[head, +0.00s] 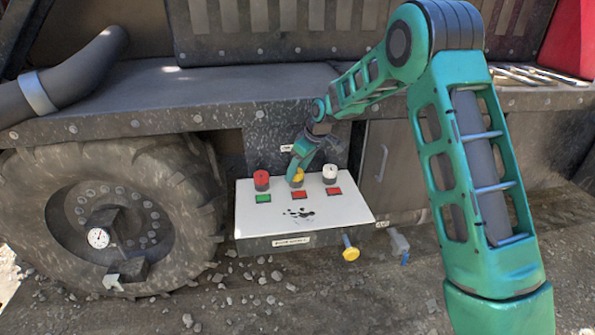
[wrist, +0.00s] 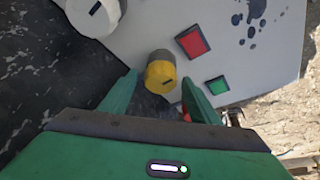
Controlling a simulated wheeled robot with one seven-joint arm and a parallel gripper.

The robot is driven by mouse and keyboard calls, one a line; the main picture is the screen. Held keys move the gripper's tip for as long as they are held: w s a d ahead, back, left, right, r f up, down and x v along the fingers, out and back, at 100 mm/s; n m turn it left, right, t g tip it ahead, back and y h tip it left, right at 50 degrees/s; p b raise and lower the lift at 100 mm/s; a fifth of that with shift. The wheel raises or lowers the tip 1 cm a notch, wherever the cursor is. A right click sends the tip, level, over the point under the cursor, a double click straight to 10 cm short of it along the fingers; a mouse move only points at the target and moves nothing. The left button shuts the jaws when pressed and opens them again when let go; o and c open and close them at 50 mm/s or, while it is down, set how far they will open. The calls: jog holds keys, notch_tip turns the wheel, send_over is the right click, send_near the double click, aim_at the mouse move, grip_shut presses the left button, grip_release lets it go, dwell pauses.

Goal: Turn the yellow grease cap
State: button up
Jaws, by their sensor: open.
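The yellow cap (head: 299,175) stands in the middle of a row of three caps on the white panel top (head: 330,213). In the wrist view my gripper (wrist: 160,82) is open, one green finger on each side of the yellow cap.
A red cap (head: 261,180) stands left and a white cap (head: 329,173) right of the yellow one. Green and red squares lie in front. A yellow-headed knob (head: 350,253) sticks out below the panel's front. A big tyre (head: 110,215) is at left, a vehicle wall behind.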

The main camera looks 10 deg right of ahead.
jog(key=c, duration=1.1)
jog(key=shift+o, duration=0.2)
